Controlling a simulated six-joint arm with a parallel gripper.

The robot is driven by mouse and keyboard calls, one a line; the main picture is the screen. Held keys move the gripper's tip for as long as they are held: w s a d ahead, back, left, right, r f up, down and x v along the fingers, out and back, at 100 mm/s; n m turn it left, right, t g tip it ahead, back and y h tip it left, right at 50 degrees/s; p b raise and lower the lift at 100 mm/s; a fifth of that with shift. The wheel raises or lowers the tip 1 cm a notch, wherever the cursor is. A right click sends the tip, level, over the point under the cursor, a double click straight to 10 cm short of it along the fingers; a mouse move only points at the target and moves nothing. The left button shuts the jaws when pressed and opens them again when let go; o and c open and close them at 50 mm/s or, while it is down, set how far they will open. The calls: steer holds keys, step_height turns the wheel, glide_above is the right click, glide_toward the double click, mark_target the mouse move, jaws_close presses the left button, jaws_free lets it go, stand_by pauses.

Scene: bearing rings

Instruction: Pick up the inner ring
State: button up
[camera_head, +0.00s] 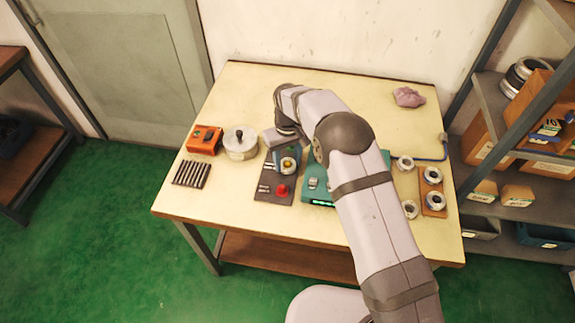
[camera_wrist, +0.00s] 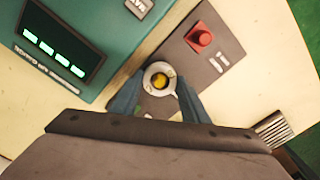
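The fingers stand apart, about a ring's width. I cannot tell whether they touch the ring. The ring's underside is hidden.
A red button (camera_head: 282,190) is on the same panel. A teal box with a green display (camera_wrist: 58,52) stands close beside it. Several other rings (camera_head: 404,163) lie at the table's right.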

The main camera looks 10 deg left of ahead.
steer(key=shift+r, duration=0.15)
steer(key=shift+c, duration=0.2)
steer(key=shift+r, duration=0.25)
step_height(320, 180, up, 9)
steer(key=b, duration=0.3)
steer(key=w+d+r+m+p, duration=0.25)
steer(key=d+r+p, duration=0.2)
steer(key=d, duration=0.35)
steer(key=shift+w+d+f+m+p, duration=0.55)
steer(key=shift+d+p, duration=0.75)
steer(key=shift+d, duration=1.6)
steer(key=shift+w+d+f+m+p, duration=0.45)
steer(key=shift+d+p, duration=0.85)
steer(key=shift+d, duration=1.65)
steer(key=shift+w+d+f+m+p, duration=0.35)
steer(key=shift+d+f+m+p, duration=0.65)
steer(key=shift+d, duration=1.9)
steer(key=shift+r+n+p, duration=0.25)
steer(key=shift+r+p, duration=0.05)
steer(key=shift+r, duration=0.1)
